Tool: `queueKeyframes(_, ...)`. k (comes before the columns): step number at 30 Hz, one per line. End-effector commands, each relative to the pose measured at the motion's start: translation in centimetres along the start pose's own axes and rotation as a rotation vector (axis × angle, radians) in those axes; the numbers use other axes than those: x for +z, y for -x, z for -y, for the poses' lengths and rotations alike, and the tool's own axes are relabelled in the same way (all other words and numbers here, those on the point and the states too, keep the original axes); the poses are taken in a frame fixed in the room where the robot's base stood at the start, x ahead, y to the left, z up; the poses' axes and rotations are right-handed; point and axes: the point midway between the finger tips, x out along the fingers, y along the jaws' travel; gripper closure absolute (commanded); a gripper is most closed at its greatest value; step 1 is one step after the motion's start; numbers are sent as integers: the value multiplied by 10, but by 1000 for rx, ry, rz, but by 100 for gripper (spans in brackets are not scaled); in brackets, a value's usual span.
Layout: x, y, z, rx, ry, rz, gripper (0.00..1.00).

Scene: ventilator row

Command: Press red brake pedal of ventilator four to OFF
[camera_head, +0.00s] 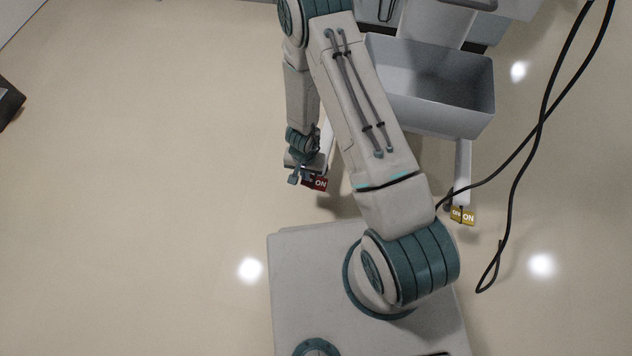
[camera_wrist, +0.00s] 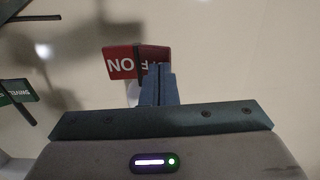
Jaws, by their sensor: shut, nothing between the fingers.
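The red brake pedal (camera_head: 319,184) shows at the end of a leg below the ventilator's grey bin, with its ON label visible in the head view. In the wrist view the red pedal (camera_wrist: 122,64) shows upside-down ON at its left and part of an OFF label at its right. My gripper (camera_head: 293,180) is at the pedal's left end in the head view. In the wrist view my shut, empty fingers (camera_wrist: 158,84) overlap the OFF side and hide part of its lettering. I cannot tell whether they touch it. No ventilator number is legible.
A yellow pedal (camera_head: 463,216) marked ON is at the right leg. A grey bin (camera_head: 445,105) hangs above the legs. Black cables (camera_head: 515,180) loop at the right. A green labelled pedal (camera_wrist: 20,91) is at the wrist view's left.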

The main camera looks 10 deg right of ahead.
Motion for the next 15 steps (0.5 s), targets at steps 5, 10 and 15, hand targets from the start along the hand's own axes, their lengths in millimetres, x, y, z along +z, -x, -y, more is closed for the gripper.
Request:
queueKeyframes(5, 0, -8, -1, 1, -1, 0, 100)
queueKeyframes(10, 0, -13, -1, 2, -1, 0, 100)
queueKeyframes(15, 0, -18, -2, 3, -1, 1, 100)
